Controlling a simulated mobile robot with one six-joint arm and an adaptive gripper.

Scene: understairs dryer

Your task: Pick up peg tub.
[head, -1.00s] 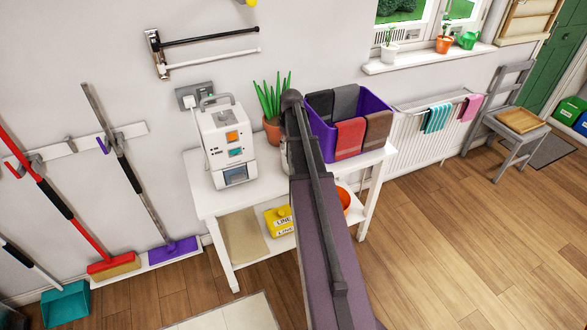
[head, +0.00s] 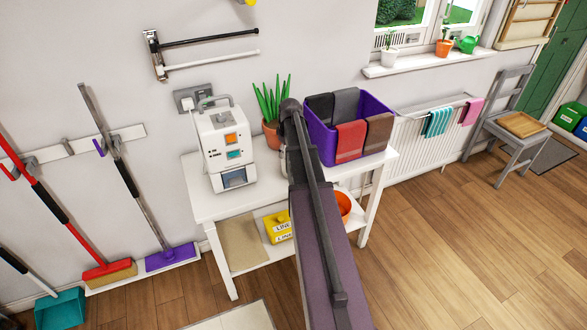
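I cannot single out the peg tub for sure. An orange rounded tub (head: 344,206) is on the lower shelf of the white table (head: 212,208). A dark rail and panel hide its left part, and its contents do not show. A yellow box (head: 279,228) with black lettering, partly readable as "LINE", is on the same shelf, left of the panel.
A long purple-grey panel with a dark rail (head: 322,215) rises in front of the table. On the tabletop are a white machine (head: 226,145), a plant and a purple crate (head: 325,145) of cloths. Brooms (head: 171,256) stand left.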

